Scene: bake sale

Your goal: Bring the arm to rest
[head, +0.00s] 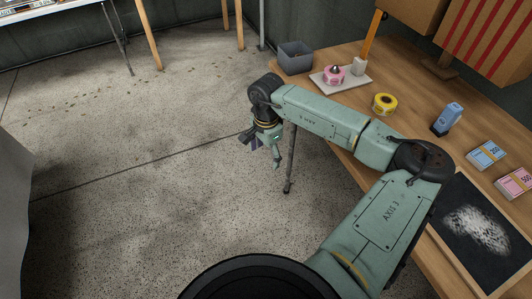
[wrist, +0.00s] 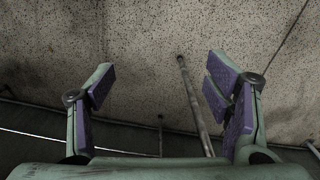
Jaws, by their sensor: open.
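My arm reaches out from the bottom of the head view and folds left past the near edge of the wooden table. My gripper (head: 265,148) hangs past that edge, over the speckled floor, beside a table leg (head: 290,160). In the wrist view my gripper (wrist: 162,95) has its two purple-padded fingers spread wide apart. Nothing is between them but the view of the floor (wrist: 150,40) and a thin leg (wrist: 190,100) behind.
Open floor (head: 130,170) lies to the left.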

